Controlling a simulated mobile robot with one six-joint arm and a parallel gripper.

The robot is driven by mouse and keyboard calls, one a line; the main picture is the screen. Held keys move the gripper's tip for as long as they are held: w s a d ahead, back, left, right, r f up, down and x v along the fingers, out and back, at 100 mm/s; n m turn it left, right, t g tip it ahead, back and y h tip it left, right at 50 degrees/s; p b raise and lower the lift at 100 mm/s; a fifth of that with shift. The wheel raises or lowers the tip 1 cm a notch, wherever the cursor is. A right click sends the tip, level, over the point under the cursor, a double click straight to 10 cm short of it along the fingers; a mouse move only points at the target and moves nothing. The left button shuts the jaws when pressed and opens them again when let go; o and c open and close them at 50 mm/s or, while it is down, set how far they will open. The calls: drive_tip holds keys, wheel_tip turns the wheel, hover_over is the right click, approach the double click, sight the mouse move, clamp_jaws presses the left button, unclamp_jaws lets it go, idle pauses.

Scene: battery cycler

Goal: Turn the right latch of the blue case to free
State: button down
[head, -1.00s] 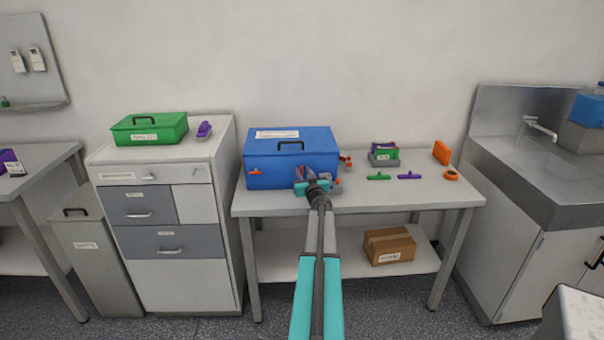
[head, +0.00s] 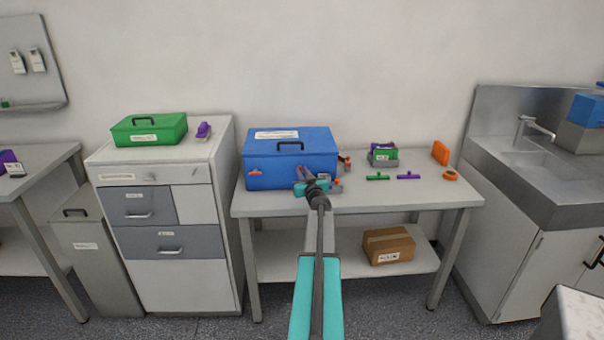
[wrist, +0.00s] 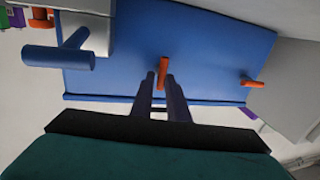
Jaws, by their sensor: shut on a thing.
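The blue case (head: 262,178) stands on the table, lid down, black handle on top. Its front fills much of the wrist view (wrist: 215,50), which looks turned over. The left latch (head: 255,172) is orange and lies level; it also shows in the wrist view (wrist: 252,83). The right latch (wrist: 162,72) is an orange bar standing roughly upright between my fingertips. My gripper (wrist: 161,78) is shut on this latch, its dark purple fingers close on both sides. In the head view my gripper (head: 302,173) hides the right latch.
A grey block with a blue T-shaped piece (wrist: 60,57) is close beside my gripper in the wrist view. Green (head: 377,177) and purple (head: 409,176) pieces, an orange ring (head: 450,176) and a grey holder (head: 383,160) lie to the right.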

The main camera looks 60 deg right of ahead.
drive_tip(key=shift+w+r+n+p, duration=0.3)
drive_tip(key=shift+n+p, duration=0.1)
drive_tip(key=shift+p, duration=0.1)
drive_tip(key=shift+w+a+f+n+g+h+p, duration=0.15)
drive_tip(key=shift+n+g+p, duration=0.7)
drive_tip(key=shift+n, duration=1.6)
drive_tip(key=shift+w+a+f+n+g+h+p, duration=0.2)
drive_tip(key=shift+n+g+p, duration=0.3)
drive_tip(key=shift+n+p, duration=1.35)
drive_tip(key=shift+w+f+n+g+y+p, duration=0.1)
drive_tip(key=shift+f+n+g+p, duration=0.3)
drive_tip(key=shift+n, duration=2.6)
drive_tip(key=shift+r+g, duration=0.1)
drive_tip(key=shift+g, duration=0.25)
drive_tip(key=c, duration=1.8)
unclamp_jaws()
drive_tip(key=shift+d, duration=0.1)
drive_tip(key=shift+c, duration=0.2)
